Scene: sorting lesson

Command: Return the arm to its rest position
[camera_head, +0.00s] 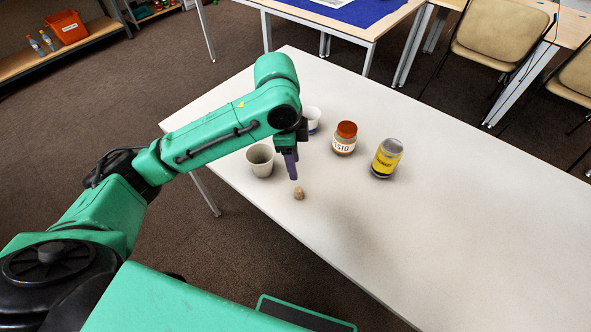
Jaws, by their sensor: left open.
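My left arm (220,132) reaches in from the left over the white table (440,240). Its left gripper (293,178) points down and is open and empty. A small tan cork-like piece (298,193) stands on the table just below and beside the fingertips; the two look apart, though the gap is hard to judge. My right gripper is not in view.
A beige cup (261,161) stands left of the gripper. A white cup (312,117) is partly hidden behind the arm. A red-lidded jar (345,138) and a yellow-labelled jar (386,158) stand to the right. The table's right and front areas are clear.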

